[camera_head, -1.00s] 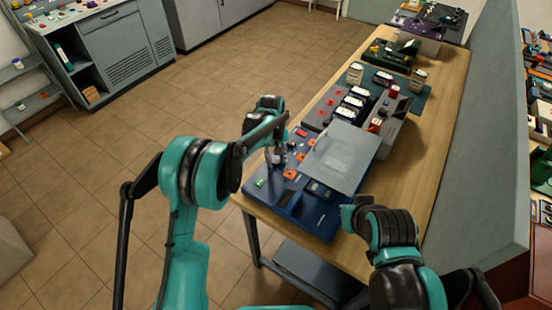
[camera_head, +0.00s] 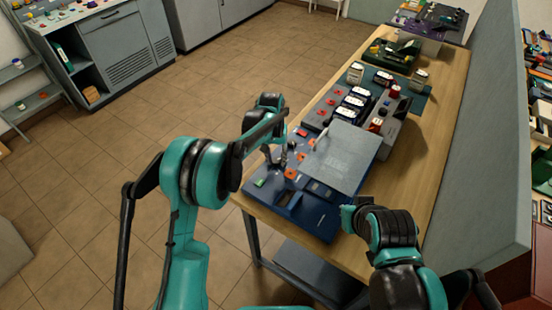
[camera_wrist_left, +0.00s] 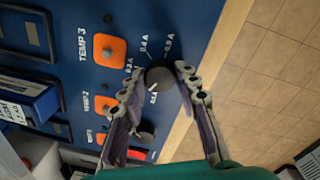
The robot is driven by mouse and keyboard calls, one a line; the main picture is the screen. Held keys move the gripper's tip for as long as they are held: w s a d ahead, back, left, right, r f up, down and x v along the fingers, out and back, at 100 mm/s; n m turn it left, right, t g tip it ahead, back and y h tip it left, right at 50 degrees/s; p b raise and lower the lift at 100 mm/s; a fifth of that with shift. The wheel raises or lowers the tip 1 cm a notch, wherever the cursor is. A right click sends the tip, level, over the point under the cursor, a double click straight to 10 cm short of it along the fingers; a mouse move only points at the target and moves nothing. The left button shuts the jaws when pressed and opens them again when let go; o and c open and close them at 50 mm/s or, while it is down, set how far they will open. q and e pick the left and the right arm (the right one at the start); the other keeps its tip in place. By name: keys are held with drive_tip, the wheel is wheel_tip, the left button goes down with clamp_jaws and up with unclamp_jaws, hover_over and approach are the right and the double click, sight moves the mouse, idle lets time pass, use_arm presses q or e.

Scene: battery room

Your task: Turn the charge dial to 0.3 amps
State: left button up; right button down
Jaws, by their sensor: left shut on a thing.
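The charge dial (camera_wrist_left: 159,76) is a round black knob on the blue charger panel (camera_head: 318,222). Small white amp marks ring it in the left wrist view, too small to read surely, so I cannot tell its exact setting. My left gripper (camera_wrist_left: 156,82) is shut on the dial, one finger on each side of it. In the head view the left gripper (camera_head: 281,158) is at the panel's left edge, and its fingers hide the dial. Of my right arm only links show at the lower right; its fingers are not seen.
Orange buttons, one marked TEMP 3 (camera_wrist_left: 109,49), line the panel beside the dial. A second dark knob (camera_wrist_left: 145,131) is close to the gripper. A grey plate (camera_head: 346,158) covers part of the charger.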

sight(275, 159)
use_arm(q)
drive_tip(key=m, duration=0.6)
drive_tip(key=shift+m, duration=0.3)
drive_tip(key=m, duration=0.5)
drive_tip(key=shift+w+g, duration=0.1)
drive_tip(key=shift+g, duration=0.2)
drive_tip(key=shift+m, duration=0.3)
drive_tip(key=o, duration=1.2)
drive_tip(key=shift+c, duration=0.2)
wheel_tip(275, 159, up, 12)
drive_tip(key=shift+w+a, duration=0.2)
drive_tip(key=shift+w, duration=0.15)
